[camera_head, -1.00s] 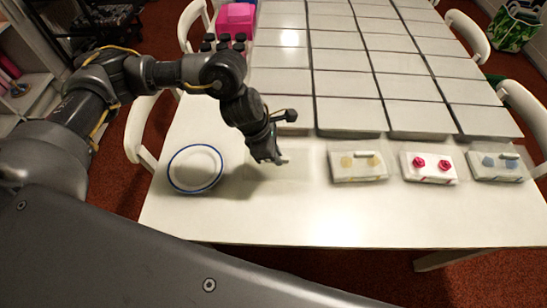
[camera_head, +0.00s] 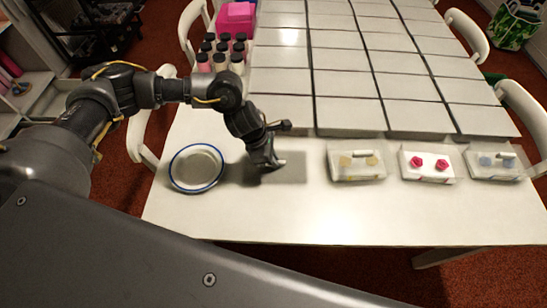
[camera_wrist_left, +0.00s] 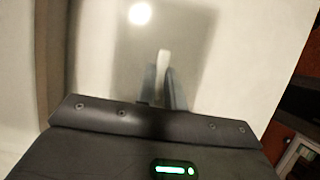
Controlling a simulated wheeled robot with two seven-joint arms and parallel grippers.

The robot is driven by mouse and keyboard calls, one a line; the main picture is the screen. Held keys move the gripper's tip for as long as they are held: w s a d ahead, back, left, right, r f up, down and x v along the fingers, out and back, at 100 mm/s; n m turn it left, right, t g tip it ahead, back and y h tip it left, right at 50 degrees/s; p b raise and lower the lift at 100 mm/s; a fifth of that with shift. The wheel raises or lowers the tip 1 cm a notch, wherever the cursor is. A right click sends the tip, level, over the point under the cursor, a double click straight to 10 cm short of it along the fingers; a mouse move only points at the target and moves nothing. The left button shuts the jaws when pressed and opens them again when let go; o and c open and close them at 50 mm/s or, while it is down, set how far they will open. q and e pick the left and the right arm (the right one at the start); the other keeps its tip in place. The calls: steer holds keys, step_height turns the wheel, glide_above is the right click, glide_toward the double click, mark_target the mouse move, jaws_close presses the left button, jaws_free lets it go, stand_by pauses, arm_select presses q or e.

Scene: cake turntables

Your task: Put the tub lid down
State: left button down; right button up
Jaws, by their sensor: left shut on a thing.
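My left gripper (camera_head: 272,165) is over the bare front part of the white table, right of the blue-rimmed plate. In the wrist view its fingers (camera_wrist_left: 163,88) are shut on the pale upright handle of the tub lid (camera_wrist_left: 163,58). The lid's clear panel is hard to make out. A grey rectangular patch shows under and around the gripper, and I cannot tell how much is lid and how much shadow, or whether the lid touches the table. The middle tub (camera_head: 427,178) has two red flowers and no handle visible on top. My right gripper is not in view.
The round plate (camera_head: 196,168) lies left of the gripper. A yellow-flower tub (camera_head: 345,174) and a blue-flower tub (camera_head: 495,173) stand either side of the middle one. Grey panels (camera_head: 345,101) fill the table behind. Several dark-capped bottles (camera_head: 221,62) stand at the back left.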

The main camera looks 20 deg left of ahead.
arm_select(q)
steer(key=shift+f, duration=0.2)
steer(key=c, duration=1.5)
jaws_free()
steer(key=shift+r, duration=0.1)
steer(key=shift+r, duration=0.15)
steer(key=b+v, duration=0.1)
steer(key=v, duration=1.1)
steer(key=shift+a, duration=0.1)
steer(key=shift+s, duration=0.1)
